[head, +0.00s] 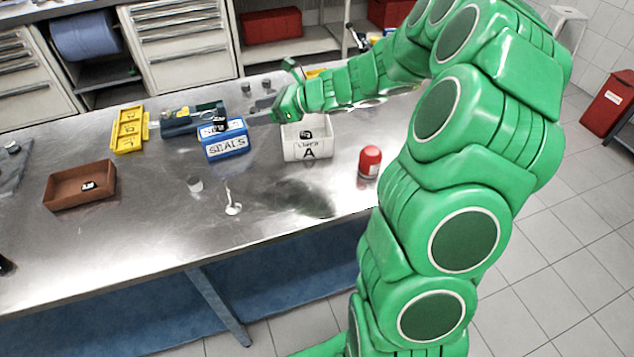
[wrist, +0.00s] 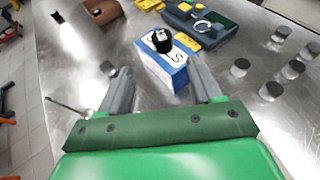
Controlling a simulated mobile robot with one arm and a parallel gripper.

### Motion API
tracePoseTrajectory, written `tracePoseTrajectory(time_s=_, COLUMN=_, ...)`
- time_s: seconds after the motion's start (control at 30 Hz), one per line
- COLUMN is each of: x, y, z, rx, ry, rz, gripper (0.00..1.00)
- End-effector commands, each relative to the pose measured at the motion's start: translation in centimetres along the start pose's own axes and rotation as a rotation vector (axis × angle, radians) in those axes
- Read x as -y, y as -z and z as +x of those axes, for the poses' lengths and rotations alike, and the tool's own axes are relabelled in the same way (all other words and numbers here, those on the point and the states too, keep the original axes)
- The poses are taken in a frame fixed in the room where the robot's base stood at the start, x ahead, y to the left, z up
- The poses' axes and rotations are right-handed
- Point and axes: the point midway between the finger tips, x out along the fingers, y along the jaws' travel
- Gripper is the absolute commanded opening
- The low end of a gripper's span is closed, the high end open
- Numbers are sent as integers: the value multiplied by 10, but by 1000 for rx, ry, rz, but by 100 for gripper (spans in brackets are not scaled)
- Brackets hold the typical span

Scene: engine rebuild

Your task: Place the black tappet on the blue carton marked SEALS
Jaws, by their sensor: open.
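The blue carton marked SEALS (head: 226,146) stands on the steel bench, left of the white bin. Its white top and blue side also show in the wrist view (wrist: 171,74). A black tappet (head: 220,124) sits upright on top of the carton, towards its far side; it also shows in the wrist view (wrist: 161,41). My gripper (head: 258,117) is open and empty, just right of the carton in the head view. In the wrist view its two grey fingers (wrist: 160,72) stand apart, with the carton beyond and between them. The tappet is clear of both fingers.
The white bin A (head: 307,152) holds a dark part. A brown tray (head: 72,194) holds a small black part. A green-grey tool case (head: 180,124), yellow tray (head: 128,131) and red can (head: 369,161) stand around. Several metal cylinders (wrist: 271,90) stand nearby. The front of the bench is mostly free.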

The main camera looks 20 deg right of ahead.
Motion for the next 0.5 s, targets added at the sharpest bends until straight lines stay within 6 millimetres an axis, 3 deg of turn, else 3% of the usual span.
tracePoseTrajectory(time_s=0.17, x=-35, y=-18, z=2, rx=-26, ry=-72, rz=-133, gripper=65)
tracePoseTrajectory(time_s=0.5, x=-153, y=-44, z=-12, rx=-124, ry=-334, rz=-584, gripper=65)
